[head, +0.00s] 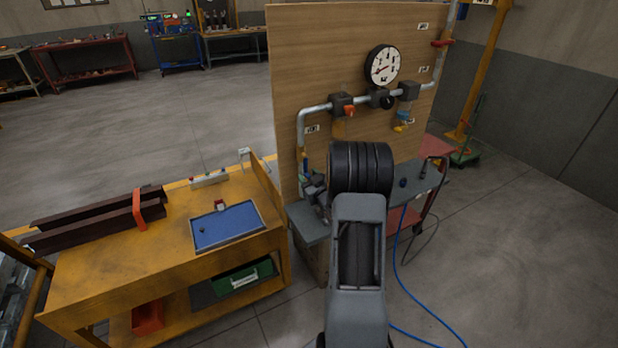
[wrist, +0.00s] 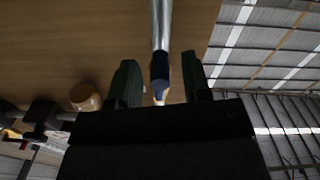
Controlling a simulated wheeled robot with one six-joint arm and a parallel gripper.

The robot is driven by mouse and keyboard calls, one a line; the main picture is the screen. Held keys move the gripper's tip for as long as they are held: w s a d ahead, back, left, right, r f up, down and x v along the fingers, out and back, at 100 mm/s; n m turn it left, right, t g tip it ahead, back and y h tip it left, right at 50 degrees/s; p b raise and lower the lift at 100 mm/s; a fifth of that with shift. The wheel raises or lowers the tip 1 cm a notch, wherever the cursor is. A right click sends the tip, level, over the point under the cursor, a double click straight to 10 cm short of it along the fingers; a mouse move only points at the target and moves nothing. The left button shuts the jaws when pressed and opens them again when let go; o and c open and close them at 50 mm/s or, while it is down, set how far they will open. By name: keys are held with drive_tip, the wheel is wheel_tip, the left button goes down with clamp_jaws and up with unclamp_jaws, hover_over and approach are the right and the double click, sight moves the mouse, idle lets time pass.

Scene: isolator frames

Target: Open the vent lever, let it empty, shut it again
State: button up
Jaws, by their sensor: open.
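A wooden board (head: 300,60) carries a grey pipe run with a round gauge (head: 383,65) and several valves. A blue-sleeved part (head: 305,166) sits low on the left down-pipe; I cannot tell which part is the vent lever. In the wrist view my gripper (wrist: 158,62) is open, its two dark green fingers on either side of a dark blue sleeve (wrist: 160,68) at a pipe's end. Contact is not clear. In the head view my gripper (head: 313,189) is partly hidden by my arm.
A red handle (head: 442,43) is at the board's upper right, and a blue-and-yellow fitting (head: 402,120) hangs lower. A grey bench (head: 428,180) stands below the board. A yellow workbench (head: 110,265) with a blue tray (head: 228,226) is at left. A blue hose (head: 397,265) crosses the floor.

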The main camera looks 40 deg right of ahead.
clamp_jaws()
idle(0.4)
